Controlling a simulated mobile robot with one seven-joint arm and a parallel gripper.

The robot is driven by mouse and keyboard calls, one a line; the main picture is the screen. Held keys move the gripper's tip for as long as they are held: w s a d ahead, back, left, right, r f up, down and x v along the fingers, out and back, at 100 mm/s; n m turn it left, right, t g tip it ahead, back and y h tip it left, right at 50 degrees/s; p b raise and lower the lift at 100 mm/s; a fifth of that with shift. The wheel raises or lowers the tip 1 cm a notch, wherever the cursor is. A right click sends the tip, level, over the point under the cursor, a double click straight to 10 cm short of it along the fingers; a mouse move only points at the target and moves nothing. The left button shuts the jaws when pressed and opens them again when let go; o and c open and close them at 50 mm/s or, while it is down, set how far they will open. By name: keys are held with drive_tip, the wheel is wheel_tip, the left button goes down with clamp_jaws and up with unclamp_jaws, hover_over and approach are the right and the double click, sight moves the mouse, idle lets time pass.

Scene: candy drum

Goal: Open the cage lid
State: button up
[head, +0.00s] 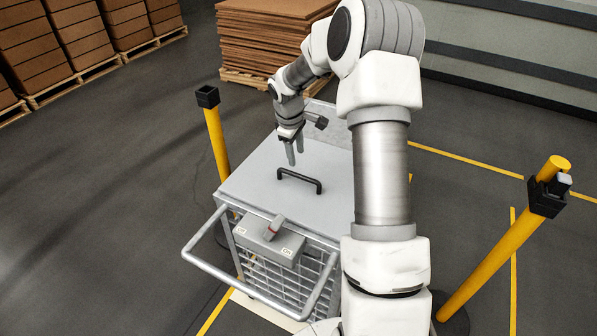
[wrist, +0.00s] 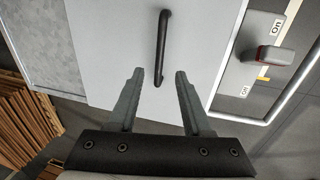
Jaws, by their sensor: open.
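The cage lid (head: 250,178) is a flat light grey panel on top of a wire cage (head: 290,283). It lies flat and closed. A black bar handle (head: 300,180) stands on it; in the wrist view the handle (wrist: 162,45) runs upright in the picture, just beyond my fingertips. My gripper (head: 291,155) is above the lid, just behind and left of the handle. In the wrist view the gripper (wrist: 160,74) is open, its two grey fingers apart with nothing held. The handle's lower end shows near the gap between the fingertips.
A grey switch box (head: 269,240) with a red-marked lever and a tubular rail (head: 200,247) are at the cage's front. Yellow posts stand left (head: 217,140) and right (head: 510,235). Stacked boards (head: 265,45) are behind. Open floor lies left.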

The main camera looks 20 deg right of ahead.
sight(299, 175)
drive_tip(key=f, duration=0.3)
drive_tip(key=d+f, duration=0.1)
drive_tip(key=f, duration=0.2)
drive_tip(key=w+f, duration=0.1)
drive_tip(key=f, duration=0.2)
drive_tip(key=shift+d, duration=0.2)
clamp_jaws()
idle(1.0)
